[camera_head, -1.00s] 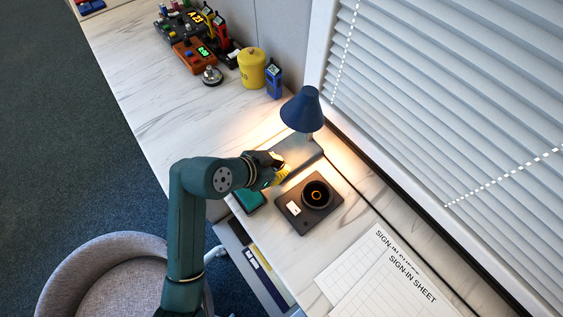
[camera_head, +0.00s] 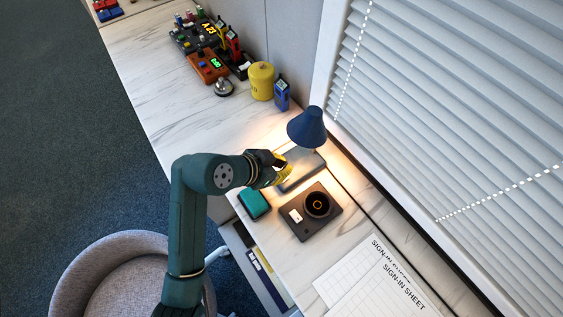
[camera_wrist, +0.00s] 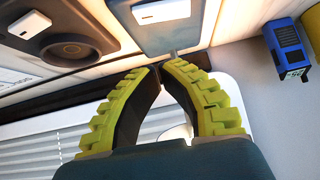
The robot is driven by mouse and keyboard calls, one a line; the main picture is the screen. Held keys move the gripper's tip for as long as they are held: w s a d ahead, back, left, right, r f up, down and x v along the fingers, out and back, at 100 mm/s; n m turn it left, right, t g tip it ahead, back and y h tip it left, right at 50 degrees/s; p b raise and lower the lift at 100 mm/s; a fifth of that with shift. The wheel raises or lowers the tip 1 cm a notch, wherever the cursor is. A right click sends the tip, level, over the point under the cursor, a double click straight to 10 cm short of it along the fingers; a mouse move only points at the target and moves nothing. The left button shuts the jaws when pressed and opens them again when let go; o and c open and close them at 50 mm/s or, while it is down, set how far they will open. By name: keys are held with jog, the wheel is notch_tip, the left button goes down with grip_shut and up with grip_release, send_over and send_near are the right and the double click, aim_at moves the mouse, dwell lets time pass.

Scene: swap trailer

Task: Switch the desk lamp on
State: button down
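The desk lamp has a blue cone shade (camera_head: 307,128) over a flat grey-blue base (camera_head: 306,169). A warm glow lies on the desk around it. In the wrist view the lamp base (camera_wrist: 190,38) is at the top, with a white switch (camera_wrist: 160,12) on it. My gripper (camera_head: 287,173) is at the base's near left side, its yellow-green fingers partly over the base in the head view. In the wrist view the fingertips (camera_wrist: 164,66) come together with nothing between them, just below the base's edge. I cannot tell whether they touch it.
A dark device with a round cup (camera_head: 316,204) and white switch stands beside the lamp. A teal box (camera_head: 254,204) is near the desk edge. A yellow canister (camera_head: 261,82) and a blue device (camera_head: 282,95) stand farther back. Sign-in sheets (camera_head: 385,280) lie at right; window blinds (camera_head: 450,110) stand behind.

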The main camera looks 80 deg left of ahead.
jog(key=v, duration=0.9)
jog(key=shift+d+b, duration=0.35)
jog(key=shift+d, duration=0.1)
jog(key=w+d+r+m+t+h+p, duration=0.3)
jog(key=w+d+r+m+p, duration=0.2)
jog(key=w+d+r, duration=0.65)
jog(key=w+d+r+m+t+h+p, duration=0.3)
jog(key=w+d+r+m, duration=0.45)
jog(key=w+d, duration=0.6)
jog(key=d+r+n+t+h+p, duration=0.1)
jog(key=d+r+t+p, duration=0.15)
jog(key=d+r, duration=0.55)
jog(key=d+r+n+t+p, duration=0.1)
jog(key=d+r+n+t, duration=0.3)
jog(key=r, duration=0.6)
notch_tip(320, 180, up, 5)
jog(key=s+a+n+t+y, duration=0.1)
jog(key=s+n+y, duration=0.1)
jog(key=shift+s+a+r+t+y, duration=0.2)
jog(key=shift+a+t+y, duration=0.1)
jog(key=shift+a+t, duration=0.1)
